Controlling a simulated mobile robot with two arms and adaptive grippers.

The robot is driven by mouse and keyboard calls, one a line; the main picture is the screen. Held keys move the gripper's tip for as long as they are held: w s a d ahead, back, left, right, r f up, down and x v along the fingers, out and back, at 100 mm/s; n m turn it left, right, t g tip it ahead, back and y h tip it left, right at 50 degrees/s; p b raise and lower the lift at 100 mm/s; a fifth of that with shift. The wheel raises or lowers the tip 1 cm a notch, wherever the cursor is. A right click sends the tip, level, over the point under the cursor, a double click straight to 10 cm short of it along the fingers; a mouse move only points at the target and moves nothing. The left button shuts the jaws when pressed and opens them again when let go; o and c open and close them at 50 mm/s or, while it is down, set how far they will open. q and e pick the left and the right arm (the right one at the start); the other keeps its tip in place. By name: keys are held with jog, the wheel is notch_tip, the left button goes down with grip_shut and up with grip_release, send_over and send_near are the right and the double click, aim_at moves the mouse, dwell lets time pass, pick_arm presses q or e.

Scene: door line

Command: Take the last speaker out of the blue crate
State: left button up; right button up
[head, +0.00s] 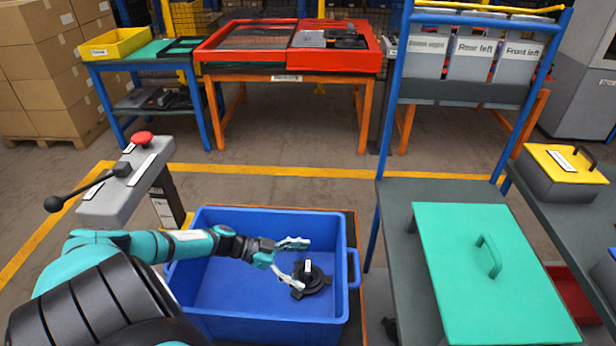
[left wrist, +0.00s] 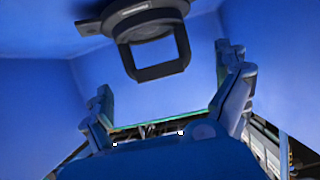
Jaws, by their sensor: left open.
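The blue crate (head: 225,220) stands low at the front centre in the head view. One black speaker (head: 318,281) with a dark round frame lies in its right part. My left gripper (head: 304,265) reaches into the crate from the left. Its two pale fingers are spread open and empty, close to the speaker's left side. In the left wrist view the speaker (left wrist: 150,40) shows at the top against the blue crate wall (left wrist: 85,70), with an upright square black loop on it. The open left gripper (left wrist: 163,75) is apart from the loop there. My right gripper is not in view.
A grey post with a red button (head: 142,138) and a black lever stands left of the crate. A green-lidded box (head: 460,250) sits on the bench at right, beside a blue rack upright (head: 390,130). Open floor lies behind the crate.

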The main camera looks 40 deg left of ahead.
pick_arm(q)
jog(key=shift+x, duration=1.2)
jog(key=c, duration=1.8)
